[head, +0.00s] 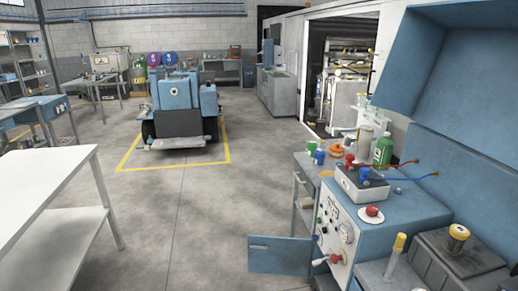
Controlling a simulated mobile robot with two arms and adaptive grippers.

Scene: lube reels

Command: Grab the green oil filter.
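A small green can-like object (319,157), which may be the green oil filter, stands on the bench at the right, behind the blue cabinet. It is too small to tell its details. A larger green bottle-shaped container (382,151) stands upright on the same bench, further right. Neither of my grippers shows in the head view.
Blue cabinet (400,205) with an open door (279,254) is at the right; a battery-like box (361,183) with red and blue cables sits on it. White table (40,188) is at the left. A blue machine (176,108) stands further back. The middle floor is clear.

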